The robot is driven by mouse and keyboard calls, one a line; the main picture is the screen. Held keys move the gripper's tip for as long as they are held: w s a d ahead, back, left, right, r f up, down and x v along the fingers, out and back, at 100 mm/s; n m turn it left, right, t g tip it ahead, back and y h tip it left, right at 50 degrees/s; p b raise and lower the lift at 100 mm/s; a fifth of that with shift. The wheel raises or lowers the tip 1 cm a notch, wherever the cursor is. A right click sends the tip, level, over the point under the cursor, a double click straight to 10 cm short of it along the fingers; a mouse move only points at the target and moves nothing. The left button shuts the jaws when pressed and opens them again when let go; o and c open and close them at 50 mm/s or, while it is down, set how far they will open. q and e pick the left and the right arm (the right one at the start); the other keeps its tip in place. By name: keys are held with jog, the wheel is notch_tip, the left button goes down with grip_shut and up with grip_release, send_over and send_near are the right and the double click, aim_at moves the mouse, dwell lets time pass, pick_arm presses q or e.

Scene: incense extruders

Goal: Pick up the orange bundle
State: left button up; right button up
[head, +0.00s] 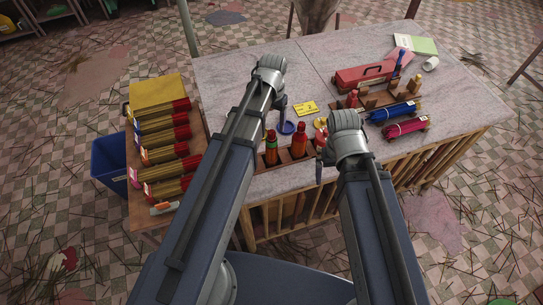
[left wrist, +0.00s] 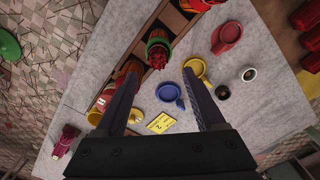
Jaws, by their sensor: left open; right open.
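No bundle shows clearly as the orange one. On the left side shelf (head: 205,150), a bundle with an orange band (head: 165,153) lies among several red-tipped bundles. Red and orange upright pieces (head: 299,142) stand in a wooden rack at the table's near edge; in the left wrist view a red-topped one with an orange body (left wrist: 157,53) stands in the rack. My left gripper (head: 282,105) is open and empty above the table; its fingers also show in the left wrist view (left wrist: 159,76). My right gripper (head: 320,168) is open beside the rack's right end.
A blue bin (head: 108,165) stands left. The table's back left is clear.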

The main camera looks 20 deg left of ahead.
aim_at(272, 132)
pick_arm(q)
jog(key=f+b, duration=0.2)
jog(key=s+f+b, duration=0.1)
jog(key=f, duration=0.1)
jog(key=shift+s+b, duration=0.1)
jog(key=shift+b, duration=0.3)
jog(key=shift+f+b, duration=0.5)
jog(key=shift+f, duration=0.1)
jog(key=shift+r, duration=0.1)
jog(key=shift+c, duration=0.2)
grip_shut()
dwell(0.3)
